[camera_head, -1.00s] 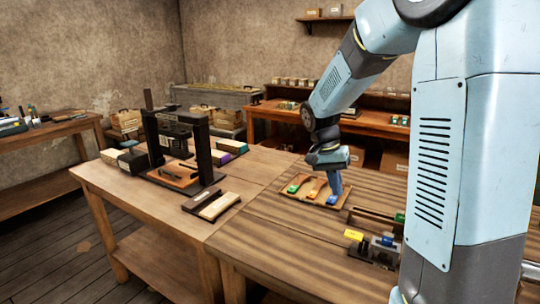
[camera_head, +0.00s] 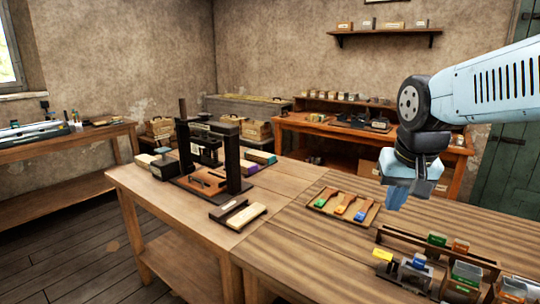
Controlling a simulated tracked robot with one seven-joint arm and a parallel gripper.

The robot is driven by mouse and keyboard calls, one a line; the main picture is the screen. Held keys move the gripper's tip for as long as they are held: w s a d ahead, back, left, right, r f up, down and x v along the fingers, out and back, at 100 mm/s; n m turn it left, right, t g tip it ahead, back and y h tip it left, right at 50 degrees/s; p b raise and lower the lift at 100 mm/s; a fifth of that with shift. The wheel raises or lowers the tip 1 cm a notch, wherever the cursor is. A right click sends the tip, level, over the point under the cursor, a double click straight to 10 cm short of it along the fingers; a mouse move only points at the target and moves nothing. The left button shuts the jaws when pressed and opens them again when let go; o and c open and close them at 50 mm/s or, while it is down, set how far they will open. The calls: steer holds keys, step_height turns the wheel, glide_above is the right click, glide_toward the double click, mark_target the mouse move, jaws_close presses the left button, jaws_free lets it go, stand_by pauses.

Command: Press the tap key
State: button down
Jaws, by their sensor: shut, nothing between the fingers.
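A wooden tray (camera_head: 332,217) lies on the striped table and holds three brown lever-like keys with coloured ends. The green-ended key (camera_head: 320,203) is at left, the orange-ended key (camera_head: 341,210) in the middle and the blue-ended key (camera_head: 360,216) at right. I cannot tell which one is the tap key; no label is readable. My gripper (camera_head: 396,200) is shut and empty, pointing down. It hangs above the table to the right of the tray, apart from the keys. None of the three keys is hidden.
A dark rack (camera_head: 420,243) with small coloured blocks stands at the front right. A pale block (camera_head: 246,215) lies left of the tray. The striped tabletop (camera_head: 310,265) in front of the tray is clear.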

steer(key=shift+n+t, duration=0.9)
steer(key=shift+s+a+r, duration=0.15)
steer(key=shift+s, duration=0.7)
steer(key=shift+s+a+r, duration=0.1)
steer(key=shift+s+a, duration=0.05)
steer(key=shift+s, duration=0.7)
steer(key=shift+s+a+r, duration=0.15)
steer(key=shift+s, duration=0.7)
